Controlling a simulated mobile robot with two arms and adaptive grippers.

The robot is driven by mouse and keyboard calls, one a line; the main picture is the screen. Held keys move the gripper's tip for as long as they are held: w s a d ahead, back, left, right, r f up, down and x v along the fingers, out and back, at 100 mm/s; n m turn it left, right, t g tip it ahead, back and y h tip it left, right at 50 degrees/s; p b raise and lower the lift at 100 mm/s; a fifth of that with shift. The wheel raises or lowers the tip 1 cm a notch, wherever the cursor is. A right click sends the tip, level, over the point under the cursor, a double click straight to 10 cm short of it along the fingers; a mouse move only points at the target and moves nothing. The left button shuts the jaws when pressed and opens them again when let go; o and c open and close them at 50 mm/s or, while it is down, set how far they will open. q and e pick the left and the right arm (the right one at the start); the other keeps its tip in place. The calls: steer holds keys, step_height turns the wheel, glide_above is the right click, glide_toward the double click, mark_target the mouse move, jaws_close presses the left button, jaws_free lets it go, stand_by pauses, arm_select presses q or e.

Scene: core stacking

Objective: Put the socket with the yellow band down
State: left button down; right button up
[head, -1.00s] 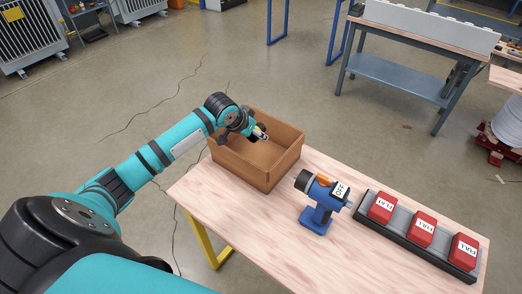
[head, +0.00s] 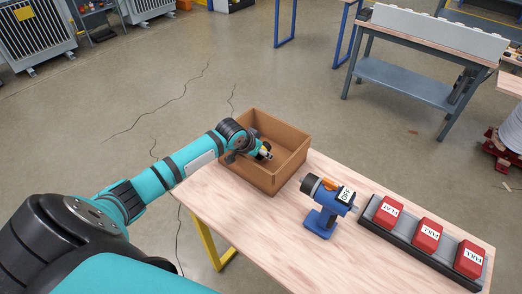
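The socket with the yellow band (head: 267,154) is a small metallic piece with a bit of yellow on it, seen at the tip of my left gripper (head: 262,151). My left gripper reaches into the open brown box (head: 289,167) from its left side and looks shut on the socket. The socket is inside the box's outline, below the rim. Whether it touches the box floor is too small to tell. My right gripper is not in view.
The box stands at the far left of the wooden table (head: 245,219). A blue power drill (head: 322,222) marked OFF stands to its right. The table's front left is clear.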

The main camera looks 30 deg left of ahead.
arm_select(q)
steer(key=shift+f, duration=0.3)
steer(key=c, duration=0.6)
jaws_free()
steer(key=shift+o, duration=0.2)
steer(key=shift+r, duration=0.35)
steer(key=v, duration=1.2)
steer(key=shift+r, duration=0.3)
